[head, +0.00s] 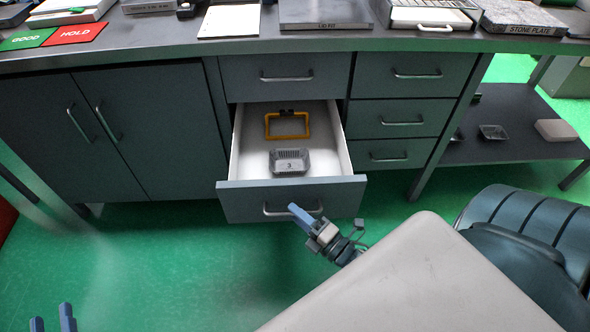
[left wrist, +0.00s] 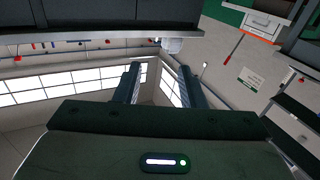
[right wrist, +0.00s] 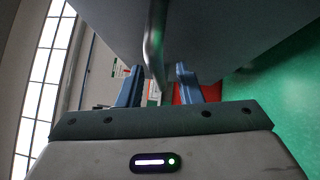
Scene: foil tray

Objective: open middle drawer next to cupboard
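The middle drawer (head: 290,195), beside the cupboard (head: 120,130), is pulled well out and its white inside shows. Its bar handle (head: 278,211) is on the front face and also shows in the right wrist view (right wrist: 153,50). My right gripper (head: 294,209) is at this handle. In the right wrist view its two blue fingers (right wrist: 158,70) stand apart on either side of the bar, with gaps visible. My left gripper (head: 52,310) is low at the bottom left of the head view, away from the drawer. Its fingers are apart and empty in the left wrist view (left wrist: 150,68).
The drawer holds a foil tray (head: 289,161) and a yellow frame (head: 287,125). A shut drawer (head: 285,76) is above it and several shut drawers (head: 402,118) are to its right. A chair (head: 520,235) stands at right. Green floor is clear in front of the cupboard.

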